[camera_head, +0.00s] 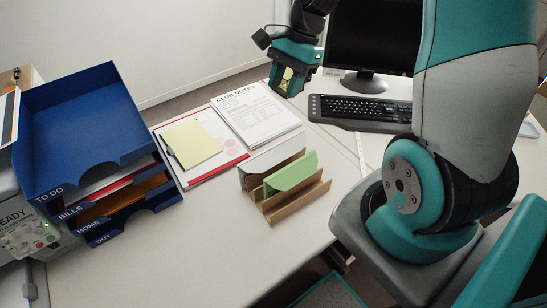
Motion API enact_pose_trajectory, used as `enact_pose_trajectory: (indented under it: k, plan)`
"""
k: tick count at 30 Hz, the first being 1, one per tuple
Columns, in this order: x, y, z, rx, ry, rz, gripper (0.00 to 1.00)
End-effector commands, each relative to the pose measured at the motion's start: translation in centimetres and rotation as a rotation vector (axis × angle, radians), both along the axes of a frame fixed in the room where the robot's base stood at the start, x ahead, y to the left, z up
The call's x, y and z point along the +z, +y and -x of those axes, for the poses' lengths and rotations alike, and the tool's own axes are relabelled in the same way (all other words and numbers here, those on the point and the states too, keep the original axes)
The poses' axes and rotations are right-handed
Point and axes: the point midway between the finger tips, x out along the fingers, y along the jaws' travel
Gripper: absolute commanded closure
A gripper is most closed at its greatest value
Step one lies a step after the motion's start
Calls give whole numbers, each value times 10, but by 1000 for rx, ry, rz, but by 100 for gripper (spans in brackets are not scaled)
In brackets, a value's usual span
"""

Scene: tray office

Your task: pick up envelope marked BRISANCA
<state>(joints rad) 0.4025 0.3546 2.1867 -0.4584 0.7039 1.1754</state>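No marking BRISANCA can be read in this view. A white envelope-like piece (273,153) and a green one (291,172) stand on edge in a small brown letter holder (299,202) on the desk. Their faces show no readable name. My gripper (285,86) hangs above the back of the desk, behind the letter holder and apart from it. A small yellowish patch shows between its fingers, and I cannot tell whether it is finger pad or something held.
A blue tray stack (88,119) labelled TO DO, BILLS, HOME and OUT stands left, beside a printer (27,236). A yellow pad (192,142), CLUB NOTES sheet (255,112), keyboard (362,110) and monitor (375,36) lie around. The front desk is clear.

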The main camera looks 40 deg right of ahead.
Motion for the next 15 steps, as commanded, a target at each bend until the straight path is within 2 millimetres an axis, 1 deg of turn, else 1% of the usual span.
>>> enact_pose_trajectory:
  k: [1, 2, 3, 5, 8, 15]
  plan:
    - [-10, -17, -3, -101, 40, -8, 62]
    - [-14, -24, -4, -151, 59, -10, 62]
    - [-19, -31, -5, -201, 78, -13, 62]
    - [-27, -35, -6, -246, 96, -16, 62]
    - [-43, -31, -5, -264, 106, -18, 62]
    - [-93, -9, -4, -258, 108, -17, 62]
